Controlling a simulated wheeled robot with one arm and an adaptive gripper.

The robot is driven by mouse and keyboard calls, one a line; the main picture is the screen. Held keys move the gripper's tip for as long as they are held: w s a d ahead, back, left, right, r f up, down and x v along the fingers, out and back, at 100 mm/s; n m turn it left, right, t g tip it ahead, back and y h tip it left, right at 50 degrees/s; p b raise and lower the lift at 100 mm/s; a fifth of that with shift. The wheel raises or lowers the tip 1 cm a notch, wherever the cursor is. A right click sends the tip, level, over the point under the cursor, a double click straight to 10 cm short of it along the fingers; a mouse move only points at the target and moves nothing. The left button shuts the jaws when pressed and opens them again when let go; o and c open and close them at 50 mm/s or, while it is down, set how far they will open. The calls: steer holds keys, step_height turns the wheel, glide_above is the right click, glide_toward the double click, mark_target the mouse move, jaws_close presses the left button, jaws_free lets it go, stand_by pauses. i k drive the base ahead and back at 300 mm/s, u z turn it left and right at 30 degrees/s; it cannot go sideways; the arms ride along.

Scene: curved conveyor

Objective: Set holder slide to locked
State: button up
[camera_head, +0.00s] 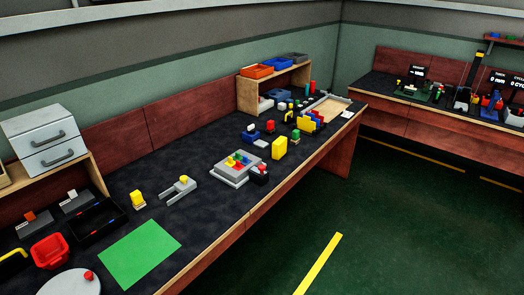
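I cannot tell for certain which thing is the holder with the slide. A small grey forked fixture (172,193) with a yellow piece (184,180) lies on the dark bench top, left of the middle. A grey block (228,174) with small coloured pieces on it stands farther right, near the bench's front edge. Two dark sloped units (34,224) with small tabs, one orange and one white, stand at the left. No slide position or locked mark is readable at this size. My gripper is not in view.
The dark bench (205,215) runs from lower left to the back. It bears a green mat (140,253), a red bin (50,251), a black tray (97,222), a yellow block (279,147) and a wooden shelf (248,97). Green floor (420,235) is free at the right.

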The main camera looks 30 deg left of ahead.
mark_target(259, 168)
steer(key=u, duration=0.6)
steer(key=i, duration=1.2)
steer(key=u, duration=1.8)
steer(key=i, duration=0.7)
steer(key=u, duration=0.5)
